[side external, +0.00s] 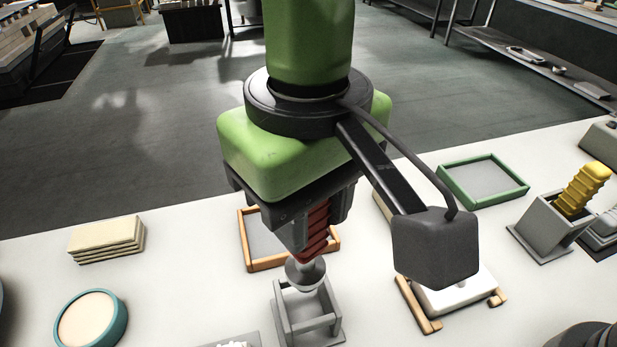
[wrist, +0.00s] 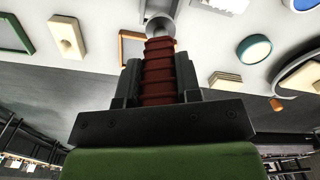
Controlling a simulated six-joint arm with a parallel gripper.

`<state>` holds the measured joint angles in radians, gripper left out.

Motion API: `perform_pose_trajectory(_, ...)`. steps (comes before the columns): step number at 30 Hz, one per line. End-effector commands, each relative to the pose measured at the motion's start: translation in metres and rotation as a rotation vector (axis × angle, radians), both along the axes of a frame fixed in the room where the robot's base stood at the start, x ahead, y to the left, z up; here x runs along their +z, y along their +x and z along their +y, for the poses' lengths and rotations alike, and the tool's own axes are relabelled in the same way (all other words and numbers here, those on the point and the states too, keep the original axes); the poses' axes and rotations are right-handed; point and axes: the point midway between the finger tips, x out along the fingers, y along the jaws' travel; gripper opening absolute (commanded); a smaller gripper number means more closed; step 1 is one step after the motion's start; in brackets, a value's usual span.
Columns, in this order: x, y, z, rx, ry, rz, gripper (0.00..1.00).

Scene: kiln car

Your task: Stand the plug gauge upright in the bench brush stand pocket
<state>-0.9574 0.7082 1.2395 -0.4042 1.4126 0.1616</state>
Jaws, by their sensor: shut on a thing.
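My gripper (side external: 318,226) is shut on the red ribbed handle of the plug gauge (side external: 316,240), which hangs below the jaws. Its grey rounded metal end (side external: 305,273) points down, slightly tilted in the side view. In the wrist view the red handle (wrist: 160,72) sits between both fingers, with the grey end (wrist: 160,27) beyond. A grey open-framed stand (side external: 308,326), seemingly the bench brush stand, is on the white table just below that end. The end overlaps the stand's top in the side view; whether they touch I cannot tell. The pocket's inside is partly hidden.
An orange-edged tray (side external: 243,240) lies behind the stand. A white block (side external: 455,298) in a wooden holder is to its right. A grey holder (side external: 548,232) with a yellow ribbed handle (side external: 584,188) and a green tray (side external: 445,183) stand farther right. A teal round dish (side external: 121,325) lies left.

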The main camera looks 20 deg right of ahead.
Motion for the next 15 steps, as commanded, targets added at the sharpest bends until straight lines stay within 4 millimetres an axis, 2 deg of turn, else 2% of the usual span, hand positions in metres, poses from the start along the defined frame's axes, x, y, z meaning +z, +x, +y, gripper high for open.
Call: perform_pose_trajectory(15,-0.056,0.000,0.000,0.000,-0.002,0.002,0.05)
